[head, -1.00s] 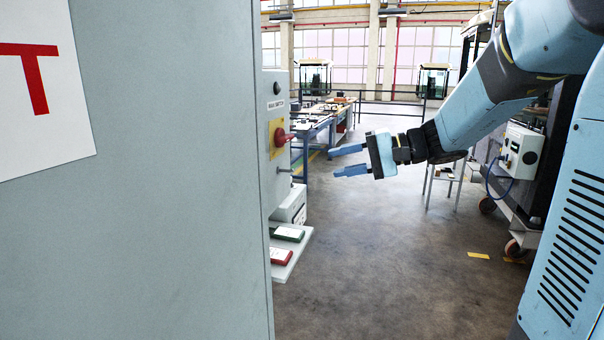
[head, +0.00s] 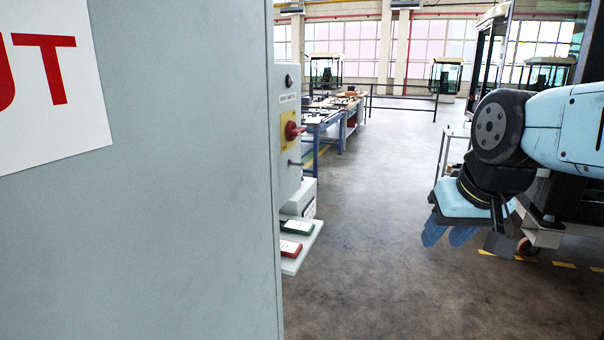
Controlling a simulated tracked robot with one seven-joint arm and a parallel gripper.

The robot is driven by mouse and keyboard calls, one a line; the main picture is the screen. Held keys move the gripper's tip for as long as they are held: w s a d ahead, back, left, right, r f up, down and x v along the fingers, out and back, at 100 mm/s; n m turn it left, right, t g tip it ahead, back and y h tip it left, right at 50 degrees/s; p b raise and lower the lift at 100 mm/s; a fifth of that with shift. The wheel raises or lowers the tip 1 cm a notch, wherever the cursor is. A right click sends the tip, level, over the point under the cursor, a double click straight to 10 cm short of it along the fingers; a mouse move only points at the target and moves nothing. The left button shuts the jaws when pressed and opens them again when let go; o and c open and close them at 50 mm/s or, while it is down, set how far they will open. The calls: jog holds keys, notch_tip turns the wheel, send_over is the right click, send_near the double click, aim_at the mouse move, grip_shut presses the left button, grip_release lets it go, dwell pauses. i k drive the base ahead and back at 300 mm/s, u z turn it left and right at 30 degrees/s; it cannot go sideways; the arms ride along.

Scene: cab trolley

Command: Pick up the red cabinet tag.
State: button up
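The red cabinet tag (head: 290,249) lies on a small grey shelf (head: 305,252) on the cabinet side, in the lower middle of the head view. It has a white label on its left part, and the big grey panel hides some of the shelf's left side. My gripper (head: 449,236) is at the right, well apart from the tag, with its blue fingers pointing down. The fingers are spread with a gap between them, and nothing shows in it.
A green tag (head: 297,227) lies behind the red one. A red main switch (head: 292,131) sits above the shelf. A large grey panel (head: 190,200) fills the left. A blue workbench (head: 325,122) stands further back. The floor between shelf and gripper is clear.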

aim_at(292, 249)
jog(key=z, duration=0.65)
jog(key=k, duration=0.85)
jog(key=u, duration=0.7)
jog(key=i, duration=1)
jog(key=z, duration=0.05)
